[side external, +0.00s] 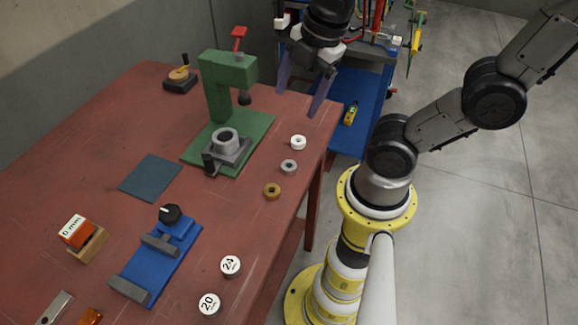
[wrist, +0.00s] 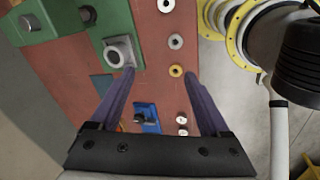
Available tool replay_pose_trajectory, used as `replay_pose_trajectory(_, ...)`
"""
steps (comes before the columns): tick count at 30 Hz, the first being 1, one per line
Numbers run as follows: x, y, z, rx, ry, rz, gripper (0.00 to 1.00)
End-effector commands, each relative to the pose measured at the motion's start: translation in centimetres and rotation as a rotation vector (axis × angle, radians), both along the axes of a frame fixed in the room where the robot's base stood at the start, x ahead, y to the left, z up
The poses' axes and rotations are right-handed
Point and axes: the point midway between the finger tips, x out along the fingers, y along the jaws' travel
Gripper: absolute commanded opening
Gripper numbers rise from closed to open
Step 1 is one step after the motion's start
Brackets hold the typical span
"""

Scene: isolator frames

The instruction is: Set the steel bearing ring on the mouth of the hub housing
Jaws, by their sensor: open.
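The steel bearing ring (side external: 289,172) is the grey ring lying flat near the table's right edge, between a white ring and a brass-coloured ring. It also shows in the wrist view (wrist: 171,44). The hub housing (side external: 226,151) is a grey cylinder on a square base on the green press plate, its round mouth facing up and bare. It also shows in the wrist view (wrist: 117,50). My gripper (side external: 297,103) is open and empty, high above the table's far right part. Its two purple fingers are spread in the wrist view (wrist: 160,74).
The white ring (side external: 298,147) and brass-coloured ring (side external: 272,195) flank the steel one. The green press column (side external: 217,90) rises behind the housing, its ram overhanging. A blue fixture (side external: 155,270), discs marked 24 (side external: 231,266) and 20 (side external: 210,304) lie nearer. A blue-green mat (side external: 150,177) is empty.

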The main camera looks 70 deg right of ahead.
Motion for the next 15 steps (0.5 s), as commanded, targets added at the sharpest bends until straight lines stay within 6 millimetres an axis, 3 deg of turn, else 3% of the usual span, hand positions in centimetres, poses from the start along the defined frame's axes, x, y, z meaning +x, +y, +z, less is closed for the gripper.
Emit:
replay_pose_trajectory(6,1.6,-0.6,-2.7,-0.063,0.173,0.343,0.8)
replay_pose_trajectory(15,1.9,-1.1,-6.2,-0.04,0.277,0.35,0.8)
